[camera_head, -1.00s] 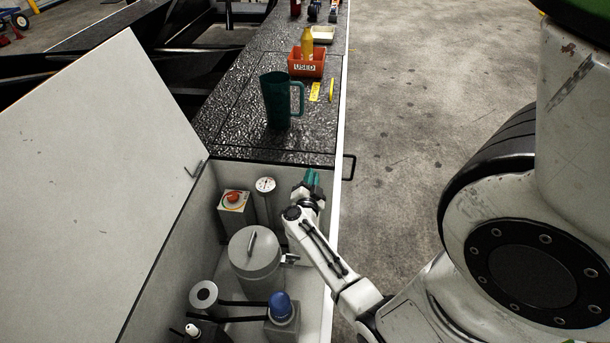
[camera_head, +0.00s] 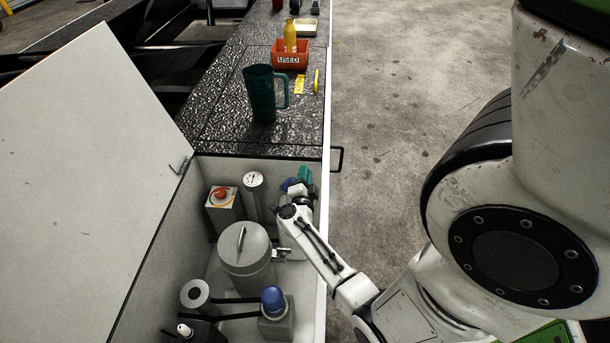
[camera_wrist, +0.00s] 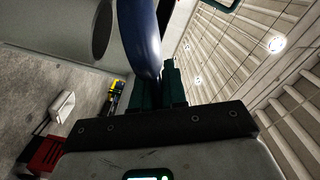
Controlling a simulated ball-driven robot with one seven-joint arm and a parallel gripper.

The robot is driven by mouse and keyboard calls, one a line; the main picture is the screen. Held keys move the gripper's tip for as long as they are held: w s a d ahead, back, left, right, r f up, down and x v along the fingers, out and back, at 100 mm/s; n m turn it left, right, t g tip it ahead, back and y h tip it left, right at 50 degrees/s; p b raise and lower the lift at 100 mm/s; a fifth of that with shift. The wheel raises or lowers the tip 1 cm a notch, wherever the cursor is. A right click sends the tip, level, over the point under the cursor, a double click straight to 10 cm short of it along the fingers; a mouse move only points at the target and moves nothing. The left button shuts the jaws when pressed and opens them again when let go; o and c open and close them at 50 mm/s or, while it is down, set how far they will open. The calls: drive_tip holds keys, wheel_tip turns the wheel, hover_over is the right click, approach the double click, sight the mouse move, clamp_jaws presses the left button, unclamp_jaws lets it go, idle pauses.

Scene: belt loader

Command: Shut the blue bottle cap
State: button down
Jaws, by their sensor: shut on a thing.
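In the head view, my gripper (camera_head: 300,180) has teal fingers and is at the far right corner of the open compartment. A blue cap (camera_head: 289,184) shows just left of the fingers, mostly hidden by my wrist. In the wrist view, a smooth dark blue curved piece (camera_wrist: 141,38) of the cap lies against the dark green fingers (camera_wrist: 165,85), and the gripper is shut on it. A pale shape (camera_head: 287,242) that may be the bottle stands below, largely hidden by my arm. I cannot tell how the cap sits on the bottle.
A green mug (camera_head: 261,95) and a red "USED" bin (camera_head: 289,60) are beyond.

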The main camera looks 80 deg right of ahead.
drive_tip(key=shift+w+a, duration=0.1)
drive_tip(key=shift+w, duration=0.15)
drive_tip(key=c, duration=1.4)
unclamp_jaws()
drive_tip(key=shift+o, duration=0.6)
drive_tip(key=shift+s, duration=0.1)
drive_tip(key=a, duration=1)
drive_tip(key=shift+s+a, duration=0.4)
